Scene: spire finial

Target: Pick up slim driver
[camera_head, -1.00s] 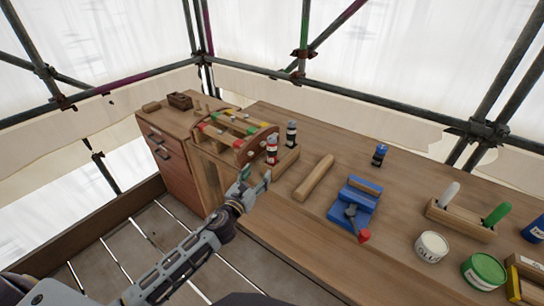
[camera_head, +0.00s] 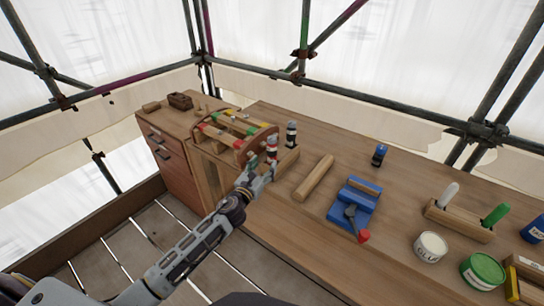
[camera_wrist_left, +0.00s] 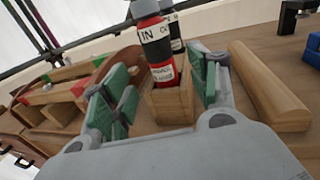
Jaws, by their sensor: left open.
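My left gripper (camera_head: 262,169) is open at the near edge of the bench, just in front of a wooden block holder (camera_head: 287,161). A red bottle-like piece with a black band (camera_head: 271,152) stands upright in the holder; a black and white one (camera_head: 291,134) stands behind it. In the left wrist view, the red piece (camera_wrist_left: 157,45) and the holder (camera_wrist_left: 172,101) show between the green-padded fingers, with nothing gripped. I cannot tell which item is the slim driver. My right gripper is not in view.
A drawer cabinet (camera_head: 172,155) stands left.

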